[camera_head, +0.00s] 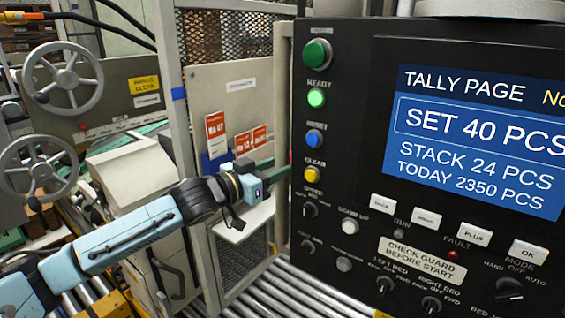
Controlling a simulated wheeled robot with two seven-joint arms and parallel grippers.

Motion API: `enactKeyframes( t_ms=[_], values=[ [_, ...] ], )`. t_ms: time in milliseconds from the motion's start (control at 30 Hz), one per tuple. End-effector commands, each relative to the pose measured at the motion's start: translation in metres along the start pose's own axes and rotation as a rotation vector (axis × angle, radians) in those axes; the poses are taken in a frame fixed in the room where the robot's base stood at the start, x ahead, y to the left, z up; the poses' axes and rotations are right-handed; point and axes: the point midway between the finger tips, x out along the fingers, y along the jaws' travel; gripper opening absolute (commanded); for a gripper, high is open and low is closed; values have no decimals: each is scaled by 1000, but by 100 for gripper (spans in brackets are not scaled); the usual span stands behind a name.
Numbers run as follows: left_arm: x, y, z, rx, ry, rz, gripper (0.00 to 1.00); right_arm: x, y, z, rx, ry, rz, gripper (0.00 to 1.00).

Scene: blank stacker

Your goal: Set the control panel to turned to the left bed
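The control panel (350,120) is a large black box filling the right side of the head view. A small selector switch (384,286) sits low on it, under the label LEFT BED. A similar switch (432,305) under RIGHT BED is to its right, at the lower picture edge. The exact setting of both is too small to tell. My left gripper (270,178) is beside the panel's left edge, up and left of the LEFT BED switch and apart from it. Its fingers are small and dark, and I cannot tell if they are open. My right gripper is not in view.
The panel also has a screen (480,140), a column of round buttons including a green lamp (316,98), white keys (475,235) and a MODE knob (509,289). A roller conveyor (300,290) runs below. A mesh guard frame (240,85) and handwheels (64,79) stand behind my arm.

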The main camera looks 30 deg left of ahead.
Motion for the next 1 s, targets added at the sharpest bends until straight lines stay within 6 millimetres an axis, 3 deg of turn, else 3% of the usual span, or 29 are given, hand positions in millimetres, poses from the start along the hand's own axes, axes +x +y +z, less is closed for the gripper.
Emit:
enactKeyframes(
  t_ms=[300, 633, 933, 1000],
  values=[
    [25, 0, 0, -1, 0, 0, 39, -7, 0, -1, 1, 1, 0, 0],
    [28, 0, 0, 0, 0, 1, 39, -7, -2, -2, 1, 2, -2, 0],
    [27, 0, 0, 0, 0, 1, 2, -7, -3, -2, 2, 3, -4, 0],
    [27, 0, 0, 0, 0, 1, 0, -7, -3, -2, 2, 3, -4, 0]
  ],
)
